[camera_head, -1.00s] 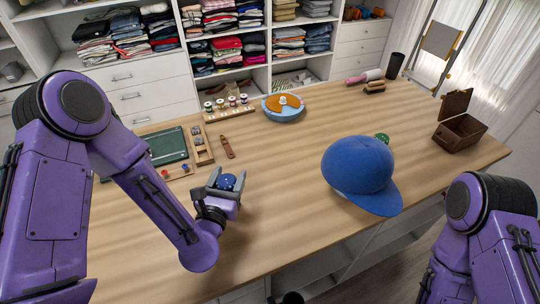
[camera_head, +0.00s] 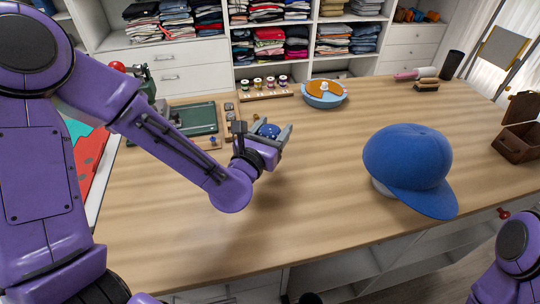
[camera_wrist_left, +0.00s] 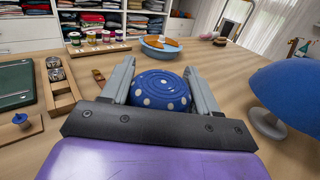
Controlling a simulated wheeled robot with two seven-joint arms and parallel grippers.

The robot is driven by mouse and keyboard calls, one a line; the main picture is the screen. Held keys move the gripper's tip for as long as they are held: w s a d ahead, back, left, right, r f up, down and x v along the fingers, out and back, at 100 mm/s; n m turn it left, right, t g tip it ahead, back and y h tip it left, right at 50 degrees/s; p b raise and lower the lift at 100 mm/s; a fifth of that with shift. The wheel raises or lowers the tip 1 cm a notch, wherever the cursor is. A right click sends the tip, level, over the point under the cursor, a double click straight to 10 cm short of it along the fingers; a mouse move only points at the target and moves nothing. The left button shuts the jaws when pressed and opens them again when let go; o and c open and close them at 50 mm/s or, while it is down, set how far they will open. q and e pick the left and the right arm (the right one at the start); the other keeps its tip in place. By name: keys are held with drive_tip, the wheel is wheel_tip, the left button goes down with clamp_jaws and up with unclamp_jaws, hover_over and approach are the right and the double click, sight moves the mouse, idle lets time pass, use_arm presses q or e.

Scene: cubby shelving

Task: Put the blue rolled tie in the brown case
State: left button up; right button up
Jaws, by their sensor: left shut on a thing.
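The blue rolled tie (camera_head: 269,130) with white dots is held between the fingers of my left gripper (camera_head: 270,136), above the wooden table. It also shows in the left wrist view (camera_wrist_left: 160,90), with a grey finger on each side. The brown case (camera_head: 518,133) stands at the table's right end with its lid up, cut by the picture's right edge. It is well to the right of my left gripper, beyond the blue cap. My right arm shows at the lower right, but its gripper is out of view.
A blue cap (camera_head: 408,165) on a white stand is between my left gripper and the case. The table's middle is clear.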

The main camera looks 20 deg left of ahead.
use_arm(q)
drive_tip(key=w+f, duration=0.1)
drive_tip(key=w+a+f, duration=0.1)
drive_tip(key=f, duration=0.1)
drive_tip(key=w+a+f, duration=0.1)
drive_tip(key=f, duration=0.1)
drive_tip(key=shift+w, duration=0.4)
wheel_tip(320, 180, down, 3)
drive_tip(key=shift+a+r+p, duration=0.15)
drive_tip(key=shift+p, duration=0.2)
drive_tip(key=shift+w+f, duration=0.15)
drive_tip(key=shift+f, duration=0.25)
drive_tip(key=shift+f+b, duration=0.2)
drive_tip(key=shift+b, duration=0.1)
drive_tip(key=o, duration=1.1)
drive_tip(key=shift+r, duration=0.1)
drive_tip(key=shift+c, duration=0.2)
